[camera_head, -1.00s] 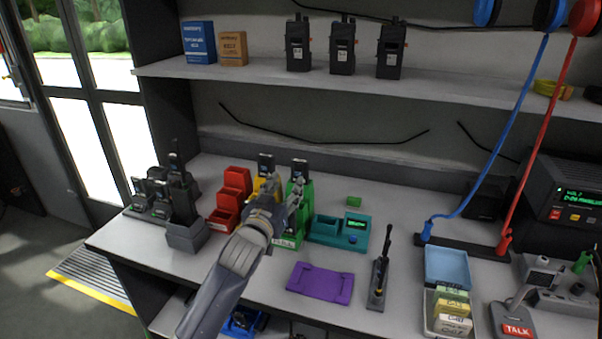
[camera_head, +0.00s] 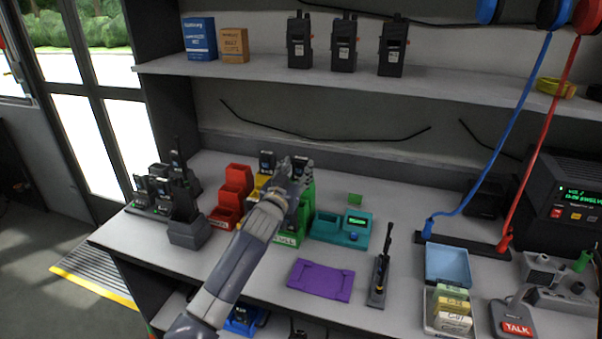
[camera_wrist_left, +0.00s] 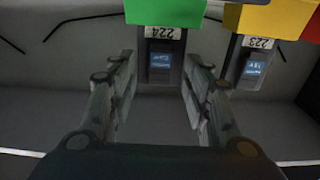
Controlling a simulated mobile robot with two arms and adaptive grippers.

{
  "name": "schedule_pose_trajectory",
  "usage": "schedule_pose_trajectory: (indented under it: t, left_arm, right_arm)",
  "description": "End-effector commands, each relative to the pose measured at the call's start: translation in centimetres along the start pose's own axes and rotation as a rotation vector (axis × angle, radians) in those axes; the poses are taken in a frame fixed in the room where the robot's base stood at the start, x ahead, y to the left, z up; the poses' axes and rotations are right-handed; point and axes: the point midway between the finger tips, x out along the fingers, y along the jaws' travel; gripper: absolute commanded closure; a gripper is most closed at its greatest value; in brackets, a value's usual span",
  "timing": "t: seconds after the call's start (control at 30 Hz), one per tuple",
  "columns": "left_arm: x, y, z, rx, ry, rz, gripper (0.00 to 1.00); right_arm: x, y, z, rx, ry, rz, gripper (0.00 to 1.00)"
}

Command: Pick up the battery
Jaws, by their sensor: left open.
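A dark battery with a blue label (camera_wrist_left: 160,62) and a tag reading 224 sits in the green holder (camera_wrist_left: 166,12) in the left wrist view. In the head view the green holder (camera_head: 307,205) stands on the counter, and my left gripper (camera_head: 294,170) is over it, partly hiding the battery. My left gripper (camera_wrist_left: 160,85) is open, with a finger on each side of the battery in the wrist view; I see no contact. A second battery (camera_wrist_left: 254,68), tagged 223, is in the yellow holder (camera_wrist_left: 270,20). My right gripper is not in view.
Red bins (camera_head: 236,185) stand left of the holders. A teal tester (camera_head: 340,230) is right of the green holder, and a purple mat (camera_head: 320,280) lies in front. Radios in a charger (camera_head: 160,190) stand at left. A shelf (camera_head: 380,80) runs above.

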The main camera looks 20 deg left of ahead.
Motion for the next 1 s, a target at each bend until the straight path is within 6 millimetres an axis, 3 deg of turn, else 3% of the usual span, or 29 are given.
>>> schedule_pose_trajectory:
  t: [0.27,0.4,0.47,0.8,1.0]
  left_arm:
    - [0.1,0.0,0.0,0.0,0.0,0.0,0.57]
    - [0.1,0.0,0.0,0.0,-0.001,0.0,0.89]
    - [0.1,0.0,0.0,0.0,-0.001,0.0,1.0]
    - [0.1,0.0,-0.2,0.0,0.002,0.0,1.0]
    - [0.1,0.1,-3.2,0.001,0.008,0.002,1.0]
  right_arm:
    - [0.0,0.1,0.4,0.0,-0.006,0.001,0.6]
    - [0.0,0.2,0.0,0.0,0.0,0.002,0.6]
    - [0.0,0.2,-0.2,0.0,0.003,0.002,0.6]
    - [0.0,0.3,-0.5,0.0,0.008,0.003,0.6]
    - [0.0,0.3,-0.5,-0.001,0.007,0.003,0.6]
